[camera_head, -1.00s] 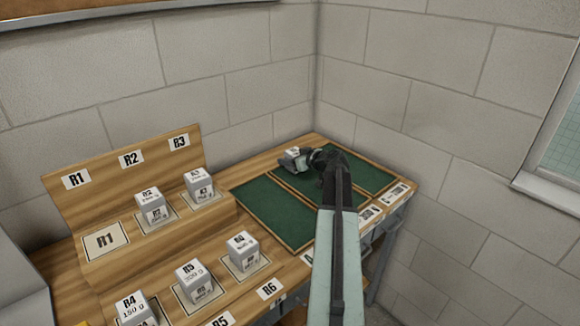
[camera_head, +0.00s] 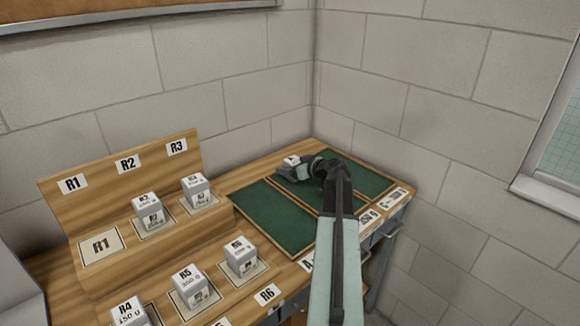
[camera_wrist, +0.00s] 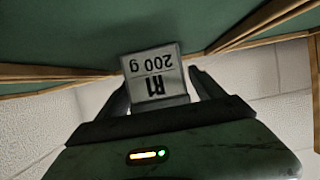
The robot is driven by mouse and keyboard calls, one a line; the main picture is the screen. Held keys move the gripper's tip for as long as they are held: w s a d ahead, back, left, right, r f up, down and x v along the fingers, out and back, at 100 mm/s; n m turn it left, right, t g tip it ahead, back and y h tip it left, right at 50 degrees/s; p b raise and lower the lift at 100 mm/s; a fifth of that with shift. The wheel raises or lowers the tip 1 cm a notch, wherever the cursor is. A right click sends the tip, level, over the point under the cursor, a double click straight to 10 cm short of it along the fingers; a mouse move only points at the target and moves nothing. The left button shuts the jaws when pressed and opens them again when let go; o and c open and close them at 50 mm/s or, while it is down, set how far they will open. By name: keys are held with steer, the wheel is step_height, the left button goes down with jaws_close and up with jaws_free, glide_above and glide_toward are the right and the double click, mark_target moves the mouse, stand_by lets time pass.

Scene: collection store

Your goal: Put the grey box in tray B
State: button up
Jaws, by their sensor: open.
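The grey box (camera_head: 291,161), marked R1 and 200 g on its face in the wrist view (camera_wrist: 155,75), is at the back of the middle green tray (camera_head: 302,192). My gripper (camera_head: 297,168) is open around it. In the wrist view the fingers (camera_wrist: 160,92) stand on either side of the box, with a visible gap on the right. I cannot tell whether the box touches the tray floor. My arm hides part of the middle tray and its front label.
Green trays lie to the left (camera_head: 272,218) and right (camera_head: 368,180), split by thin wooden dividers. The R1 place (camera_head: 101,245) is empty. Block walls close in behind and right.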

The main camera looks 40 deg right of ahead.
steer(key=p+v, duration=0.3)
steer(key=v, duration=0.7)
steer(key=shift+w, duration=0.1)
steer(key=shift+s+r+p, duration=0.15)
steer(key=shift+s+p, duration=0.15)
steer(key=shift+s, duration=0.15)
